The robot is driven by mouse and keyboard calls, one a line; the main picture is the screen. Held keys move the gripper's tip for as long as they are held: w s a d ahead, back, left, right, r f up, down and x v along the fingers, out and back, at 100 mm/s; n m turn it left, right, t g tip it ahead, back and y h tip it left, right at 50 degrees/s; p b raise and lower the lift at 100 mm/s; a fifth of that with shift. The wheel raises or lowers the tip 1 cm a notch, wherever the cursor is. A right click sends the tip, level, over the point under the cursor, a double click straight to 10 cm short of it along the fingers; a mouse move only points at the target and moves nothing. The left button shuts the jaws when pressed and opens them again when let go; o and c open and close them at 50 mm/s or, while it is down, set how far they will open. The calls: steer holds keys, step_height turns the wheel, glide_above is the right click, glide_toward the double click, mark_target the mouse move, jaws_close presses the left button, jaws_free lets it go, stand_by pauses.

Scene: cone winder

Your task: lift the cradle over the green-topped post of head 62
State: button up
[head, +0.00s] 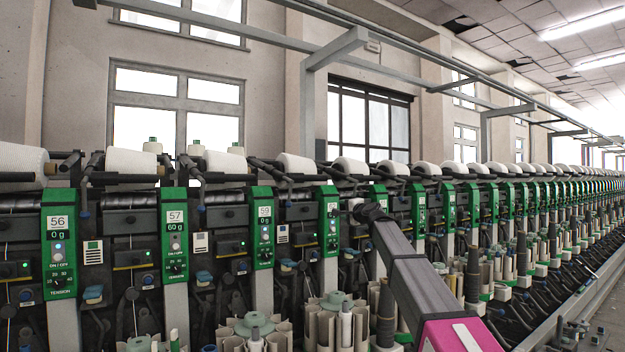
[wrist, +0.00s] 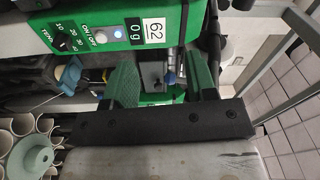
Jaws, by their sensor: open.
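The green-topped post of head 62 (wrist: 180,15) fills the top of the wrist view, with its "62" label, "0 g" display, lit button and dial. My gripper (wrist: 162,82) is open, its two green-padded fingers apart just below that panel in the picture. No cradle is clearly made out in the wrist view. In the head view the dark end of my arm (head: 370,212) is among the posts right of centre, and the gripper's fingers are hidden there.
White yarn cones (head: 350,166) sit along the top of the machine row. Bobbin magazines (head: 255,335) stick out along its front, and one round grey-green hub (wrist: 30,155) is close at the lower left of the wrist view. Free floor (head: 610,320) lies at the right.

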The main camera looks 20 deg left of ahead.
steer(key=y, duration=0.2)
glide_toward(311, 177)
steer(key=w, duration=0.3)
steer(key=shift+m, duration=0.4)
steer(key=x, duration=1.1)
steer(key=shift+a+f, duration=0.1)
